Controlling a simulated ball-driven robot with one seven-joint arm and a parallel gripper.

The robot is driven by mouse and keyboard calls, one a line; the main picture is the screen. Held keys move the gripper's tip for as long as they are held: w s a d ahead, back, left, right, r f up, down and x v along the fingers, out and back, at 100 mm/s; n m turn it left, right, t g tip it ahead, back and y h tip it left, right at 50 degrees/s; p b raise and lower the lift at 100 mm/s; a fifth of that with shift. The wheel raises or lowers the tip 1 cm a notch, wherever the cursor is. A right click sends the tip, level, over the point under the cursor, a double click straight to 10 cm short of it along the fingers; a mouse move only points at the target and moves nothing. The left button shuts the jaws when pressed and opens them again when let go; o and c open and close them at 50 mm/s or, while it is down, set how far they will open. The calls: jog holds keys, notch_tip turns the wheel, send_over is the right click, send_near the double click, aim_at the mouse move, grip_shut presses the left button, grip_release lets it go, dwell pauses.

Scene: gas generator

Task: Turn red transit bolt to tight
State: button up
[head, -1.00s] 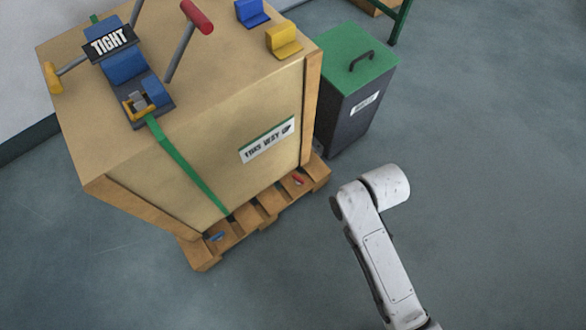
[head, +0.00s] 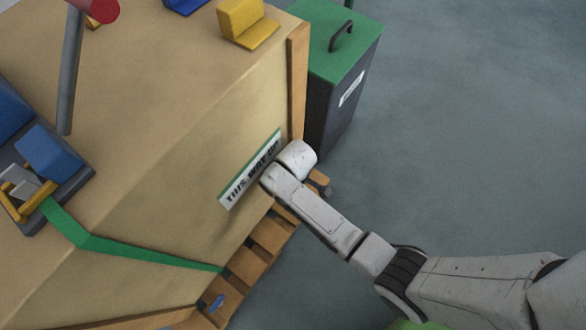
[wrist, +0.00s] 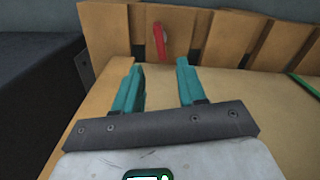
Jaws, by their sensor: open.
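The red transit bolt (wrist: 160,38) shows in the wrist view as a red handle in a gap of the wooden pallet (wrist: 105,30). My gripper (wrist: 160,65) is open, its two teal fingers apart and empty. The bolt appears beyond the fingertips, roughly centred between them, and no finger appears to touch it. In the head view the bolt and my fingers are hidden by my arm, whose white end covers the pallet's right part (head: 268,238). Which way the bolt is turned relative to tight I cannot tell.
The large wooden crate (head: 180,130) stands on the pallet, with a "THIS WAY UP" label and a green strap (head: 150,255). A blue bolt (head: 217,302) sits in the pallet further left. A dark box with green lid (head: 325,50) stands behind. The floor at right is clear.

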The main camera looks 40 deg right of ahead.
notch_tip(320, 180, down, 9)
jog(key=b, duration=0.4)
jog(key=shift+b, duration=0.3)
grip_shut()
